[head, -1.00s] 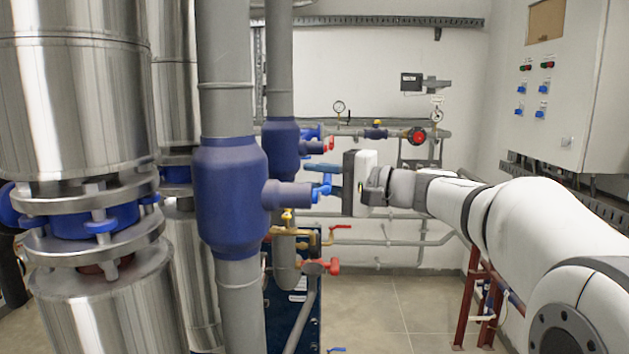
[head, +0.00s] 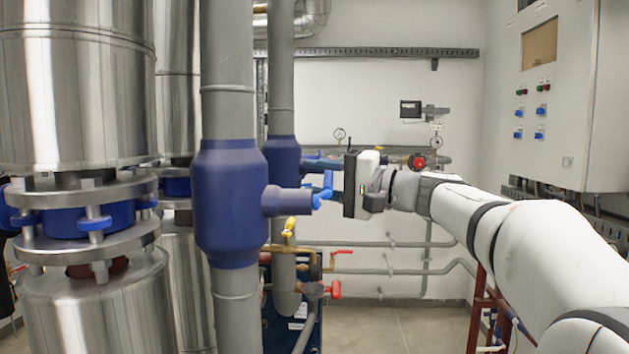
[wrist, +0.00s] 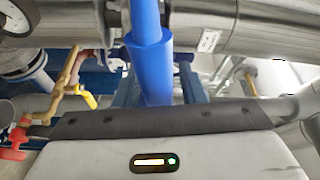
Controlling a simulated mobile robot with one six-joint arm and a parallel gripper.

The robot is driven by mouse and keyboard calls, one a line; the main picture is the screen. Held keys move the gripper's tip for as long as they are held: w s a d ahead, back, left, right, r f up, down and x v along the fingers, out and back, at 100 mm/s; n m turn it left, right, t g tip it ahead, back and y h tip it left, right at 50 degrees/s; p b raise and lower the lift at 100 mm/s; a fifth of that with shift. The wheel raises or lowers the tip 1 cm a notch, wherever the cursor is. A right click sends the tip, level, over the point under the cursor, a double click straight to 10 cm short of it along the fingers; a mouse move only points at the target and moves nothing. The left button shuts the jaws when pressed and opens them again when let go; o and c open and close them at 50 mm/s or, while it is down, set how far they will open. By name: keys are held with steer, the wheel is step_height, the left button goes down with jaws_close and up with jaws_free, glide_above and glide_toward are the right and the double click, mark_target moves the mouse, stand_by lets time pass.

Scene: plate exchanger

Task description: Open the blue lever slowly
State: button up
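The blue lever (head: 326,189) sits on the end of the side stub of the thick blue valve body (head: 229,205), left of centre in the head view. In the wrist view the lever (wrist: 153,65) is a bright blue bar running down the middle towards my gripper. My gripper (head: 318,177) is at the lever, coming from the right. In the wrist view its fingers (wrist: 160,88) stand on either side of the lever, with a visible gap on the right. The lever's lower end is hidden behind the gripper's dark front edge.
Large steel cylinders (head: 78,95) stand at the left. A second blue valve body (head: 284,165) is close behind the first. Yellow (head: 289,228) and red (head: 332,289) handles lie below. A control cabinet (head: 570,95) hangs at the right.

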steer(key=shift+o, duration=0.7)
steer(key=shift+f, duration=0.1)
steer(key=shift+d, duration=0.1)
steer(key=shift+d, duration=0.3)
steer(key=b+v, duration=0.1)
steer(key=v, duration=0.6)
steer(key=shift+b, duration=0.3)
steer(key=shift+s, duration=0.15)
